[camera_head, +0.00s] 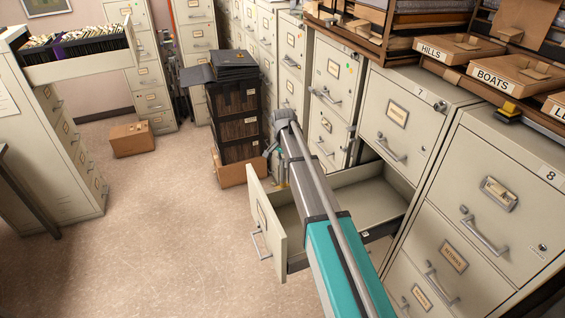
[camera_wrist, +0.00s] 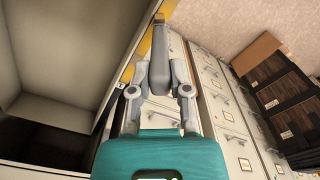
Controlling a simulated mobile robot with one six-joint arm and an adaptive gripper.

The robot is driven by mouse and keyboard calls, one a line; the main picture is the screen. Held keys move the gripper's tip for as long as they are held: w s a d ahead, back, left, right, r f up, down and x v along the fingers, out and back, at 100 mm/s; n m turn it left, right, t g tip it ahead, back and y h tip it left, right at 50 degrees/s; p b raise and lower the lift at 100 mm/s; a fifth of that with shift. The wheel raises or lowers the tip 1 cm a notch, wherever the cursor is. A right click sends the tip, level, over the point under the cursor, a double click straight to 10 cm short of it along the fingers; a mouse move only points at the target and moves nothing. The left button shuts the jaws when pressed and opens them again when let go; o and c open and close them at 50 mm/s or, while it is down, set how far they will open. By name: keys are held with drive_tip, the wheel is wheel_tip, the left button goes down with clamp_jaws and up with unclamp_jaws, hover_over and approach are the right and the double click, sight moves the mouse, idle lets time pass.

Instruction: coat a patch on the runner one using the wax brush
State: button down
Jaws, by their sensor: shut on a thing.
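The wax brush (camera_wrist: 159,65) has a grey handle and a small brown tip at the top of the wrist view. My gripper (camera_wrist: 161,88) is shut on its handle. In the head view my gripper (camera_head: 279,168) is small and partly covered by my arm, beside the open drawer's left end. The open drawer (camera_head: 265,222) is pulled out of the cabinet and looks empty. A dark rail (camera_head: 381,229) shows on its near side; I cannot tell whether this is runner one. A yellow strip (camera_wrist: 131,68) runs beside the brush in the wrist view; contact with the tip is unclear.
A dark stack of file boxes (camera_head: 237,115) stands behind the drawer and shows in the wrist view (camera_wrist: 285,105). Closed cabinets line the right, with cardboard trays (camera_head: 490,80) on top. A cardboard box (camera_head: 132,139) lies on the floor. The floor at left centre is clear.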

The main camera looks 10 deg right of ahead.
drive_tip(key=shift+d, duration=0.15)
drive_tip(key=shift+w+d, duration=0.2)
drive_tip(key=shift+d, duration=0.6)
drive_tip(key=shift+w+d, duration=0.2)
drive_tip(key=shift+d, duration=0.7)
drive_tip(key=shift+w+d, duration=0.25)
drive_tip(key=shift+d, duration=0.5)
drive_tip(key=shift+w+d, duration=0.25)
drive_tip(key=shift+d, duration=0.65)
